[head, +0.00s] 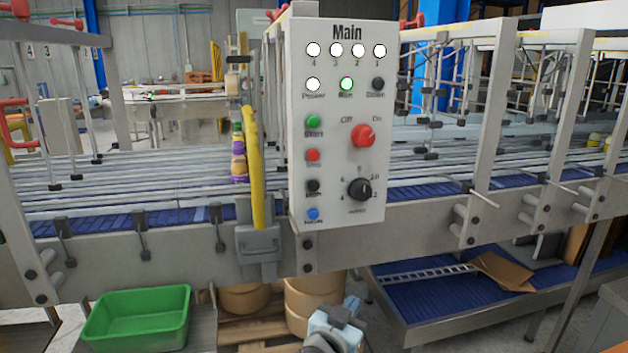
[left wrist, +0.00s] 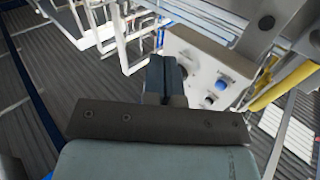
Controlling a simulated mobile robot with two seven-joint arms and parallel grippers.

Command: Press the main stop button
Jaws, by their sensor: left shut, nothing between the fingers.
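The white control panel marked Main (head: 335,200) faces me in the head view. Its red button (head: 312,155) sits in the left column, under the green Start button (head: 312,122); its small label is too blurred to read. A red knob (head: 363,135) sits to the right, between Off and On. My left gripper (head: 338,318) is low in the head view, below the panel and apart from the red button. In the left wrist view its fingers (left wrist: 165,78) are together and empty; part of the panel shows beyond them with a blue button (left wrist: 222,85). My right gripper is not visible.
A green lamp (head: 346,84) and several white lamps are lit on the panel. A yellow post (head: 252,170) stands left of it. The conveyor (head: 170,215) runs behind. A green bin (head: 138,315) is at lower left. The space before the panel face looks clear.

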